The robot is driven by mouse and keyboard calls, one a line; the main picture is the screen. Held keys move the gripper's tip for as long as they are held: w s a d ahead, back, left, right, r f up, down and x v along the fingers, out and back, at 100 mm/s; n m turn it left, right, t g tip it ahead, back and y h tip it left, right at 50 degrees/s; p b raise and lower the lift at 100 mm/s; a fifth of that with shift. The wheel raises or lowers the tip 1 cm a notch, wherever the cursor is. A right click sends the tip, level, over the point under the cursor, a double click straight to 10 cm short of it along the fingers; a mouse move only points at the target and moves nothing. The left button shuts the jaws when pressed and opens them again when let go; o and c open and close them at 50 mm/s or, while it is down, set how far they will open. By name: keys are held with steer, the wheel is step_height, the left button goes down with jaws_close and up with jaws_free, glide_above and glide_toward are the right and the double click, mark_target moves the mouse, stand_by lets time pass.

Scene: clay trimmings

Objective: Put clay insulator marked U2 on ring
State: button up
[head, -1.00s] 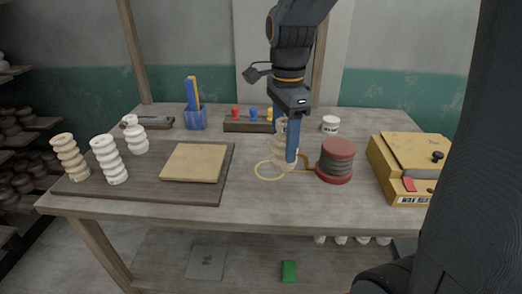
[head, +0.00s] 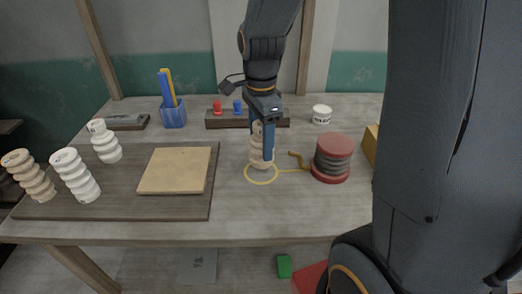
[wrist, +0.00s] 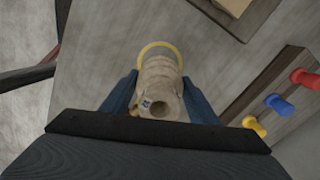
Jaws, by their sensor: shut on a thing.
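My gripper (head: 266,150) is shut on a beige ribbed clay insulator (head: 256,148), held upright at the yellow ring (head: 262,184) on the table. In the wrist view the insulator (wrist: 160,80) sits between the two blue fingers and has a small blue mark, too small to read. The ring (wrist: 172,47) shows around its far end. The insulator's base appears within the ring's outline; I cannot tell if it touches the table. Other insulators stand at the left: a beige one (head: 28,175), a white one (head: 75,175) and a smaller white one (head: 105,142).
A dark board (head: 120,208) carries a tan slab (head: 175,170). A red-capped spool (head: 333,158) stands right of the ring. Behind are a rack with coloured pegs (head: 215,120), a blue holder (head: 173,115) and a white cup (head: 321,115). Table front of the ring is clear.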

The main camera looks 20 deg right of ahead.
mark_target(261, 152)
steer(key=shift+f, duration=1.7)
steer(key=shift+f, duration=0.1)
steer(key=o, duration=1.5)
step_height(261, 152, up, 12)
steer(key=shift+r+b, duration=0.15)
steer(key=shift+b, duration=0.6)
